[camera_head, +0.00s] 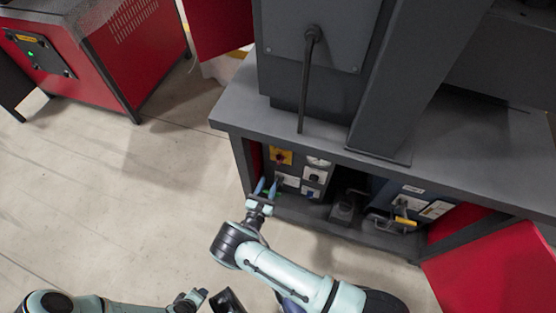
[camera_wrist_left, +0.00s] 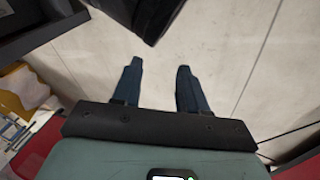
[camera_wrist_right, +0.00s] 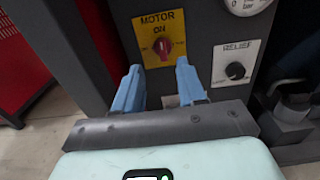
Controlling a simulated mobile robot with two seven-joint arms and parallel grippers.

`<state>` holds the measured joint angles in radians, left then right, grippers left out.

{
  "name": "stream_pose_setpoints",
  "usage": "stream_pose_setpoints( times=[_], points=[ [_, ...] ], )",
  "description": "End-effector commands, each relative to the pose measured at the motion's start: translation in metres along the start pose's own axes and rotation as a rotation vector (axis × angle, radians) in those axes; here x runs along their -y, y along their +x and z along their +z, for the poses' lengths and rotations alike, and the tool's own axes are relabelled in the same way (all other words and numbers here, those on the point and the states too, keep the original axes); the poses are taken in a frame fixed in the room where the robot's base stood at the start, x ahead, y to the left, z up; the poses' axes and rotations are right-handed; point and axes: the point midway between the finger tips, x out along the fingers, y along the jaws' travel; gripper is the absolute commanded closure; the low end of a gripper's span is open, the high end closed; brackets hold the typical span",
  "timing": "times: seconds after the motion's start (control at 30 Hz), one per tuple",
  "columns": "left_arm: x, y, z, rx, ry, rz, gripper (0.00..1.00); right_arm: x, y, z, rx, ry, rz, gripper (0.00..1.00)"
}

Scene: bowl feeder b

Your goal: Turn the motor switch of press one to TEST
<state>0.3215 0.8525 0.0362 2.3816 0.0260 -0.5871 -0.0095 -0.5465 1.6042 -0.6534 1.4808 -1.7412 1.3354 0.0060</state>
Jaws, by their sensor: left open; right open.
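The motor switch (camera_wrist_right: 162,46) is a red knob on a yellow plate marked MOTOR and ON in the right wrist view. In the head view the yellow plate (camera_head: 281,156) sits at the upper left of the press's lower control panel. My right gripper (camera_wrist_right: 155,80) is open and empty. Its blue fingertips are just below the switch in its wrist view, one on each side, apart from the knob. The right gripper also shows in the head view (camera_head: 266,187) in front of the panel. My left gripper (camera_wrist_left: 158,68) is open and empty above the floor.
A RELIEF knob (camera_wrist_right: 235,71) on a white plate is right of the switch, with a gauge (camera_wrist_right: 246,3) above it. The grey bench top (camera_head: 235,100) overhangs the panel. A yellow-handled valve (camera_head: 405,221) is further right. The floor (camera_head: 130,200) at left is clear.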

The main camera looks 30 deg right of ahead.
Motion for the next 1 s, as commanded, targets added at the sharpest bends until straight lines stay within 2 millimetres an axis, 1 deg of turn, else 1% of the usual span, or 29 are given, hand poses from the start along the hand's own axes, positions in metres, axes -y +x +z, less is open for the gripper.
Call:
stream_pose_setpoints(
  times=[0.03, 0.13, 0.27, 0.4, 0.5, 0.7, 0.97, 1.0],
  points=[
    [0.001, 0.003, -0.003, -0.008, -0.001, -0.001, 0.57, 0.001, 0.011, -0.001, 0.001, 0.001, -0.005, 0.60],
    [0.003, 0.008, -0.009, -0.027, -0.002, -0.002, 0.57, 0.002, 0.033, -0.002, 0.001, 0.000, -0.006, 0.60],
    [0.008, 0.015, -0.009, -0.028, -0.006, -0.009, 0.57, 0.002, 0.061, -0.002, 0.000, 0.001, -0.006, 0.60],
    [0.017, 0.023, 0.003, 0.011, -0.015, -0.025, 0.57, 0.002, 0.086, -0.002, -0.001, 0.001, -0.005, 0.60],
    [0.022, 0.026, 0.009, 0.029, -0.020, -0.034, 0.57, 0.002, 0.098, -0.003, -0.003, 0.000, -0.005, 0.60],
    [0.026, 0.029, 0.015, 0.048, -0.025, -0.042, 0.57, 0.002, 0.110, -0.001, -0.003, 0.000, -0.004, 0.60],
    [0.026, 0.029, 0.015, 0.050, -0.026, -0.042, 0.57, 0.002, 0.111, -0.001, -0.003, 0.000, -0.004, 0.60],
    [0.026, 0.029, 0.015, 0.050, -0.026, -0.042, 0.57, 0.002, 0.111, -0.001, -0.003, 0.000, -0.004, 0.73]
  ],
)
